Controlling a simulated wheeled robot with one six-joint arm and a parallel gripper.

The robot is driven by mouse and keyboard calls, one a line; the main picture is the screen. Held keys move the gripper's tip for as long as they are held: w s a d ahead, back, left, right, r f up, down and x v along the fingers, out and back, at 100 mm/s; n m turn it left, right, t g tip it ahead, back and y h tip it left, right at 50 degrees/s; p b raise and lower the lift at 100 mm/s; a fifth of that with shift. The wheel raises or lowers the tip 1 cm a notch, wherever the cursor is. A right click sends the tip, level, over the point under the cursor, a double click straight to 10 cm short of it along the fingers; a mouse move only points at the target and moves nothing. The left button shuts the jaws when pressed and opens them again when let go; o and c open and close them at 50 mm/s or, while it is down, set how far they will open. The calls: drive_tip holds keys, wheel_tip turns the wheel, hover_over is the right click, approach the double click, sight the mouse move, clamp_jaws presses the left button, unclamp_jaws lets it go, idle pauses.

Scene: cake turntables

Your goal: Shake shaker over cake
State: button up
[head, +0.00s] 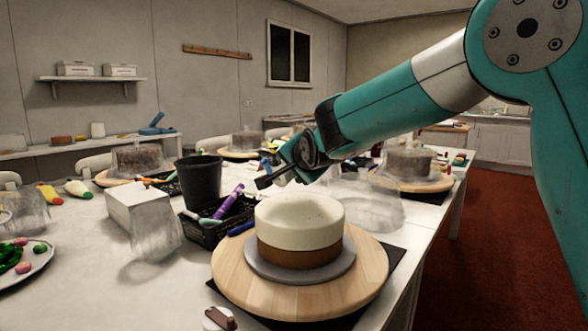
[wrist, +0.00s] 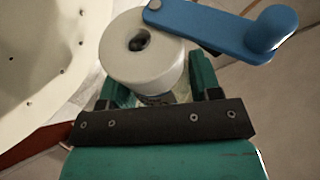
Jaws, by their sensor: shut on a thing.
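The cake (head: 300,222) has a white top and brown lower side and sits on a grey board on a round wooden turntable (head: 232,285). Small dark specks show on its top. In the wrist view, its pale speckled surface (wrist: 45,50) is at the left. My gripper (head: 288,168) is above and behind the cake, slightly left of its middle. In the wrist view, my gripper (wrist: 157,85) is shut on the shaker (wrist: 125,68), whose round white top has a dark central hole. A blue crank-like piece (wrist: 225,25) overlaps the top's edge; I cannot tell whether it is attached.
A black basket (head: 215,225) of coloured tools, a dark bucket (head: 200,180) and a white box (head: 137,208) stand left of the cake. A plate of coloured pieces (head: 22,262) is at far left. Other cake stations (head: 410,162) stand behind. Red floor lies right.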

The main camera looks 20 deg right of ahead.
drive_tip(key=shift+r+b, duration=0.2)
drive_tip(key=shift+b, duration=0.1)
drive_tip(key=shift+w+d+r, duration=0.1)
drive_tip(key=shift+w+d, duration=0.1)
drive_tip(key=shift+d, duration=0.05)
drive_tip(key=shift+s+a+f+b, duration=0.25)
drive_tip(key=shift+a+f+b, duration=0.05)
drive_tip(key=shift+a+b, duration=0.05)
drive_tip(key=shift+r, duration=0.15)
drive_tip(key=shift+r+n+t+h+b, duration=0.3)
drive_tip(key=shift+n+t+b, duration=0.1)
drive_tip(key=shift+t+b, duration=0.15)
